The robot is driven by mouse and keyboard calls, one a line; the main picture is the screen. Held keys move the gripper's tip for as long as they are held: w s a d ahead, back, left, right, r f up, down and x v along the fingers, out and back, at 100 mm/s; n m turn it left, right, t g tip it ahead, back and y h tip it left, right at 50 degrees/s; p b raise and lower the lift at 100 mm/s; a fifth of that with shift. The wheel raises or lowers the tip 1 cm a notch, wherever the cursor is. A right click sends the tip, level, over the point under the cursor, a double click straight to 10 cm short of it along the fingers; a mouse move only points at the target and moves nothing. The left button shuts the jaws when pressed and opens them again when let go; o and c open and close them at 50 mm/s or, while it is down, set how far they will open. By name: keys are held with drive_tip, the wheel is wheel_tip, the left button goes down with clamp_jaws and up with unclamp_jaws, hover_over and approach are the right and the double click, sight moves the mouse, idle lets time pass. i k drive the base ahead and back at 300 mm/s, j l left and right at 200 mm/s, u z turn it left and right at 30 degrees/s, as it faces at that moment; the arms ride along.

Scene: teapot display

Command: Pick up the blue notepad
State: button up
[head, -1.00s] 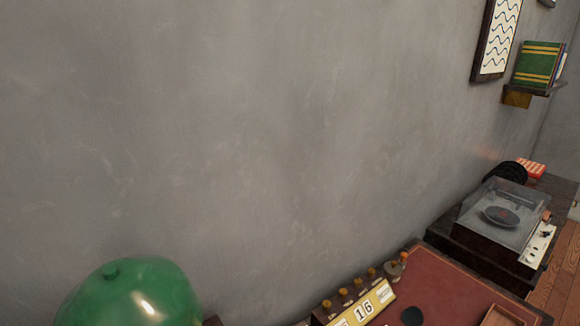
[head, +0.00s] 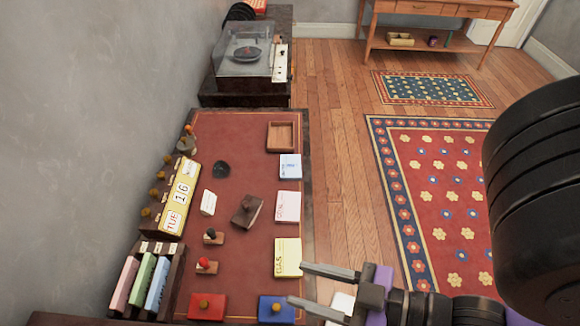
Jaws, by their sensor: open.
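The blue notepad (head: 290,167) is a small light-blue pad lying flat at the right edge of the red-topped desk (head: 240,130), just in front of a wooden tray. A pink notepad (head: 288,206) and a yellow notepad (head: 287,257) lie nearer in the same row. My gripper (head: 297,284) is open and empty at the desk's near right edge. Its two fingers point left, close to the yellow pad in the picture. It is well short of the blue notepad, and nothing hides that pad.
A wooden tray (head: 281,136) sits beyond the blue notepad. A wooden stamp (head: 247,210), a calendar block (head: 180,197) and a rack of coloured books (head: 146,282) stand further left. A red box (head: 207,307) and blue box (head: 275,309) lie near. Open floor lies right.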

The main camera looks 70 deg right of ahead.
sight(290, 165)
drive_tip(key=k+l+z, duration=0.1)
drive_tip(key=l+z, duration=0.4)
drive_tip(key=l, duration=0.7)
drive_tip(key=i+l+z, duration=0.1)
drive_tip(key=l+z, duration=0.4)
drive_tip(key=l, duration=0.7)
